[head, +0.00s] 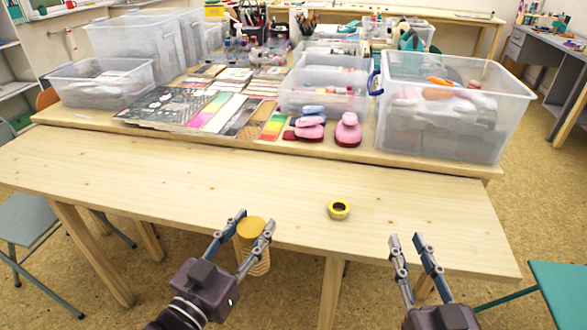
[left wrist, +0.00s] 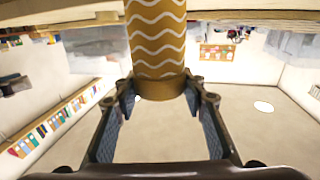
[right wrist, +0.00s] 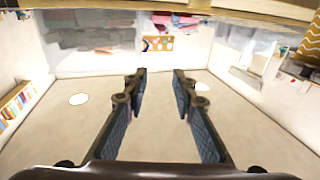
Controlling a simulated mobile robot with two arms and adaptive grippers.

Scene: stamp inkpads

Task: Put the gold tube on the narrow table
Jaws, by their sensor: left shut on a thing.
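The gold tube (head: 252,229) has a plain gold end cap and white wavy lines on its body. My left gripper (head: 253,224) is shut on it, with a finger on each side. The tube is upright at the front edge of the narrow table (head: 420,215), its lower part showing below the edge. In the left wrist view the tube (left wrist: 157,40) rises between the fingers (left wrist: 160,95). My right gripper (head: 409,244) is open and empty at the table's front right; its fingers (right wrist: 158,85) stand apart in the right wrist view. Part of the tube (right wrist: 311,38) shows there too.
A yellow tape roll (head: 339,210) lies on the narrow table, right of the tube. The rest of its pale wood top is clear. Behind it, a wider table holds clear bins (head: 450,110), pink stamps (head: 348,130) and papers. Chairs stand at left and right (head: 560,285).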

